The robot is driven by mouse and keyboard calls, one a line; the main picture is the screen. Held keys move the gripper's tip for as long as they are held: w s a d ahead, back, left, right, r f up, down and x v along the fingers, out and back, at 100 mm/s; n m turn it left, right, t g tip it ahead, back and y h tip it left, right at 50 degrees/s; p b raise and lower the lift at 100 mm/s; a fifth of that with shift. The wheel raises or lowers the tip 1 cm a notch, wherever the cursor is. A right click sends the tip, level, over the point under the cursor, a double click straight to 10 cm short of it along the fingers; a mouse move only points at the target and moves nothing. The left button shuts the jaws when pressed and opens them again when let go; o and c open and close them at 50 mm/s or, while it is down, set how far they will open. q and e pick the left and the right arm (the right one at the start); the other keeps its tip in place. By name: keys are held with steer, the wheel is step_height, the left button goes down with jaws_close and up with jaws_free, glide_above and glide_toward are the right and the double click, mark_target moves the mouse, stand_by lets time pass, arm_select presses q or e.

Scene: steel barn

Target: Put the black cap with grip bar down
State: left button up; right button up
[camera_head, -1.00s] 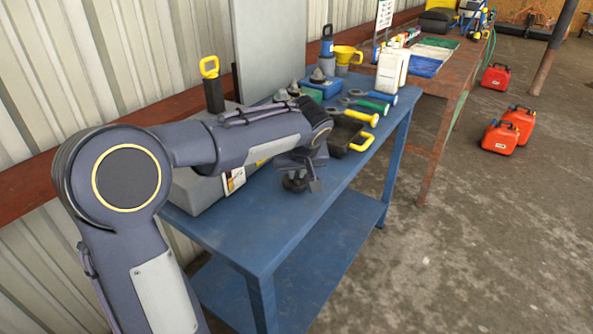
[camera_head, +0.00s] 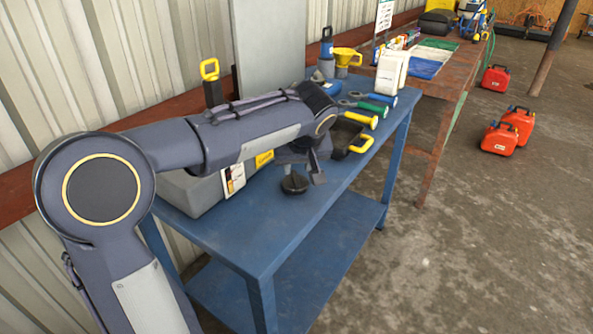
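The black cap with grip bar (camera_head: 295,185) sits on the blue workbench top (camera_head: 262,222), near its front part, with its bar upward. My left gripper (camera_head: 305,170) is just above and to the right of the cap, pointing down. One finger shows to the right, clear of the cap; the other is mostly hidden by my arm. The gripper looks open and holds nothing that I can see. My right gripper is not in view.
A grey case (camera_head: 197,190) lies behind my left arm. A black tray with a yellow handle (camera_head: 362,142), green and yellow-handled tools and a white jug (camera_head: 391,72) stand farther along the bench. The bench's near end is clear. Red fuel cans (camera_head: 499,138) stand on the floor.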

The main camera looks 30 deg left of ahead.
arm_select(q)
steer(key=v, duration=0.8)
steer(key=s+d+f+m+t+h, duration=0.1)
steer(key=s+d+f+m+h, duration=0.25)
steer(key=s+f, duration=0.65)
steer(key=s+d+f+m+h, duration=0.3)
steer(key=s+d+f+h, duration=0.15)
steer(key=s, duration=0.95)
step_height(320, 180, up, 6)
steer(key=a+p, duration=0.1)
steer(key=p, duration=0.6)
steer(key=shift+w+p, duration=0.15)
steer(key=shift+p, duration=0.15)
steer(key=shift+o, duration=0.6)
steer(key=shift+w+r, duration=0.1)
